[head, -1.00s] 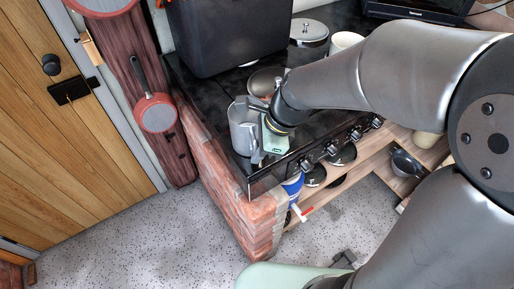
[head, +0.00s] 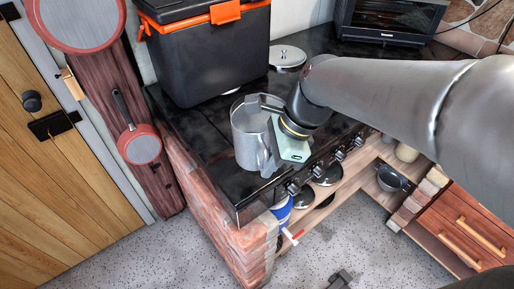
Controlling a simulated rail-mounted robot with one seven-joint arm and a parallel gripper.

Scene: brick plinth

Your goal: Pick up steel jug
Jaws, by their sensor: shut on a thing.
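The steel jug (head: 246,137) is a grey metal vessel near the front left corner of the black counter top. It looks upright, with its handle side toward the front right. My gripper (head: 266,108) reaches in from the right and is shut on the jug at its upper right side. Its green-grey body (head: 291,146) covers part of the jug. The exact contact of the fingers is hard to make out. I cannot tell whether the jug's base touches the counter.
A black box with orange clips (head: 205,55) stands behind the jug. A lidded steel pot (head: 287,57) and an oven (head: 388,20) are farther back. Knobs line the counter's front edge, above a wooden shelf with pans (head: 391,178). Red pans (head: 140,147) hang at left.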

